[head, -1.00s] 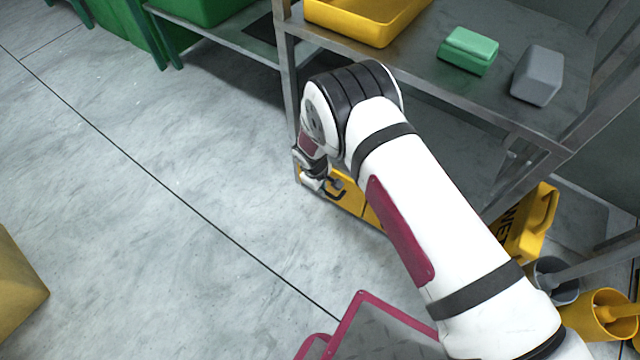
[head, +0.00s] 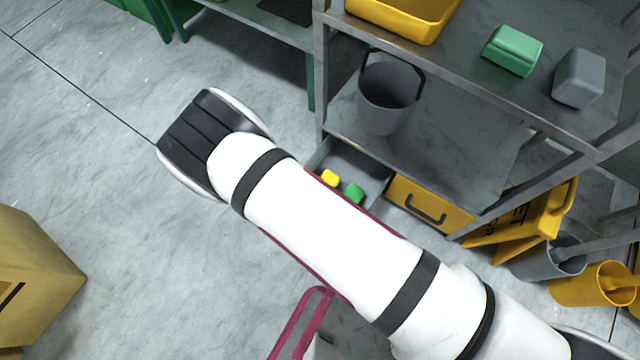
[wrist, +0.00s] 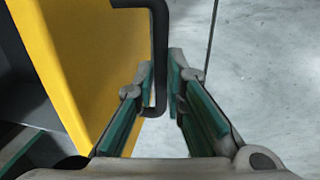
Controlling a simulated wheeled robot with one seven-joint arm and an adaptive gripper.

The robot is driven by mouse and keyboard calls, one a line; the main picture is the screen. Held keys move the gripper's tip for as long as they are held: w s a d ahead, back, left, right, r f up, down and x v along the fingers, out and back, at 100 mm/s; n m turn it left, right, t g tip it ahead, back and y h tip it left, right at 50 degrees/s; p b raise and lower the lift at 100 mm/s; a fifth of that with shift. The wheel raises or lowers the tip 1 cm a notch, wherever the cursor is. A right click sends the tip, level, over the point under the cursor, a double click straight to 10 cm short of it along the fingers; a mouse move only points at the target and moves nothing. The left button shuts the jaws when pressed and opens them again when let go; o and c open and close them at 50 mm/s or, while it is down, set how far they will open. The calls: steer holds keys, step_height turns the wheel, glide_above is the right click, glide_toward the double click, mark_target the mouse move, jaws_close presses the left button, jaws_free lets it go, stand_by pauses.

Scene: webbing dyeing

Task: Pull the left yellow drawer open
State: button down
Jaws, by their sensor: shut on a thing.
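The left yellow drawer stands pulled out under the metal shelf; its grey inside (head: 360,170) shows in the head view with a yellow block (head: 330,178) and a green block (head: 354,193) in it. My arm hides its front there. In the wrist view the yellow drawer front (wrist: 75,60) is at the left, with its black handle (wrist: 160,50) standing out from it. My gripper (wrist: 165,90) is shut on that handle, the bar between its two fingers. The gripper is hidden in the head view.
The right yellow drawer (head: 432,205) is closed. A grey bucket (head: 388,100) stands on the lower shelf. A yellow wet-floor sign (head: 535,222) and yellow bucket (head: 600,290) stand at the right. A yellow box (head: 35,280) is at the left.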

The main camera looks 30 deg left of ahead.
steer(key=shift+s+a, duration=0.1)
steer(key=shift+s, duration=1.8)
steer(key=c, duration=1.7)
jaws_free()
steer(key=shift+o, duration=0.2)
step_height(320, 180, up, 12)
steer(key=s, duration=0.2)
steer(key=shift+a+f, duration=0.15)
